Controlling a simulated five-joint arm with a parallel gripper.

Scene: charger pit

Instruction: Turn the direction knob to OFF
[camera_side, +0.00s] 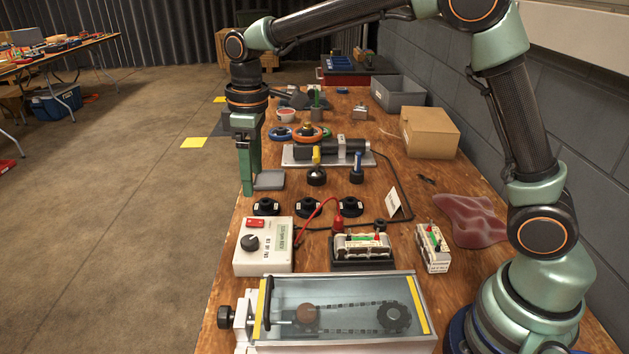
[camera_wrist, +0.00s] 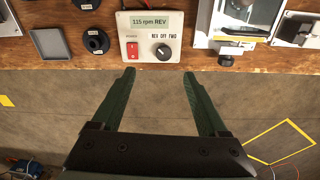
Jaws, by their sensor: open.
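The direction knob (camera_wrist: 162,52) is a round black knob on a white control box (camera_wrist: 131,51), under the printed words REV, OFF and FWD. The box's display (camera_wrist: 150,21) reads 115 rpm REV. A red switch (camera_wrist: 133,50) sits left of the knob. In the side view the box (camera_side: 279,262) stands at the bench's left edge, with the knob (camera_side: 250,242) on top. My gripper (camera_wrist: 159,73) is open and empty, apart from the knob. In the side view my gripper (camera_side: 248,192) hangs behind the box, along the bench's left edge.
A clear-covered chain drive case (camera_side: 345,305) stands in front of the box. Black round parts (camera_side: 308,207) and a grey tray (camera_side: 269,180) lie behind it. A red cable (camera_side: 318,212) arches to the box's right. The floor left of the bench is open.

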